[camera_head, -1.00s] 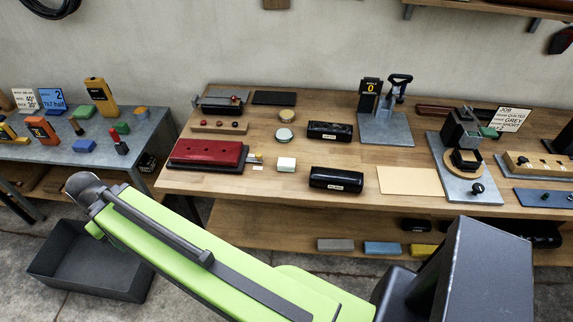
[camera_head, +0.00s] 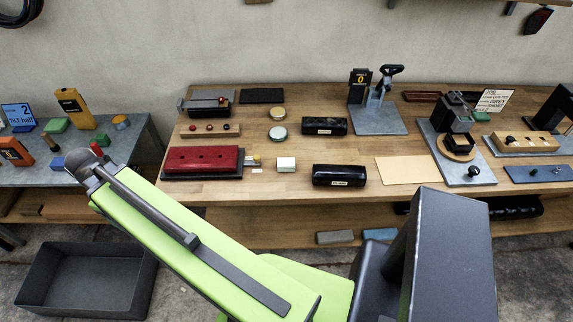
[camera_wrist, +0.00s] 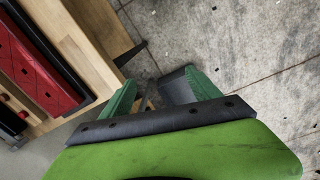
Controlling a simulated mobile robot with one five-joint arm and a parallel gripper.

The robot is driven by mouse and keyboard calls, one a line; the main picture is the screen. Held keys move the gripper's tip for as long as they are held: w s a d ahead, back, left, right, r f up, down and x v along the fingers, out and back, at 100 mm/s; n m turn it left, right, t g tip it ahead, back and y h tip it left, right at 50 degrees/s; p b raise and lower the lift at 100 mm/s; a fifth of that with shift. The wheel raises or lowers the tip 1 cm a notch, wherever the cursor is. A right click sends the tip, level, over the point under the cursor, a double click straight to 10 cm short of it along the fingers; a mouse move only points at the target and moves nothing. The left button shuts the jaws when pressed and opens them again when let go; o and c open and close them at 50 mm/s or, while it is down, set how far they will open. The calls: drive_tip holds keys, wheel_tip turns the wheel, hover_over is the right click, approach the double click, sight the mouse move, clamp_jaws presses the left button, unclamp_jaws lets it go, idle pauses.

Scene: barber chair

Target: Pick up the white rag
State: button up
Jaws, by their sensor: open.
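A small white block-like piece (camera_head: 286,164) lies on the wooden bench, left of the lower black case. In the head view my green arm reaches to the left in front of the bench, and I cannot make out the gripper's fingers.
The wooden bench (camera_head: 230,190) carries a red case (camera_head: 203,160), black cases (camera_head: 339,175), round tins (camera_head: 278,133), a tan sheet (camera_head: 408,170) and metal stands. A grey side table (camera_head: 130,142) stands left. An empty dark bin (camera_head: 85,282) is on the floor. The red case also shows in the wrist view (camera_wrist: 30,65).

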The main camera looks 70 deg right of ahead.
drive_tip(key=s+d+r+n+p, duration=0.1)
drive_tip(key=s+d, duration=0.2)
drive_tip(key=d, duration=0.7)
drive_tip(key=s+d+r+p, duration=0.1)
drive_tip(key=s+d+r, duration=0.15)
drive_tip(key=d, duration=0.65)
drive_tip(key=s+d+r+n+g+p, duration=0.2)
drive_tip(key=s+d, duration=1.4)
drive_tip(key=d, duration=0.2)
drive_tip(key=b, duration=1.2)
hover_over(286, 162)
drive_tip(key=w+a, duration=0.1)
drive_tip(key=w, duration=0.1)
drive_tip(key=shift+g+h, duration=0.3)
drive_tip(key=shift+g, duration=0.1)
drive_tip(key=f, duration=1.1)
drive_tip(key=shift+s+a+f, duration=0.15)
drive_tip(key=shift+s+f, duration=0.1)
drive_tip(key=shift+f, duration=0.1)
drive_tip(key=b+x, duration=0.4)
drive_tip(key=x, duration=0.1)
drive_tip(key=shift+d+f+b, duration=0.1)
drive_tip(key=shift+d+b, duration=0.15)
drive_tip(key=shift+b, duration=0.15)
drive_tip(key=shift+s+r, duration=0.1)
drive_tip(key=shift+r, duration=0.1)
drive_tip(key=shift+c, duration=0.4)
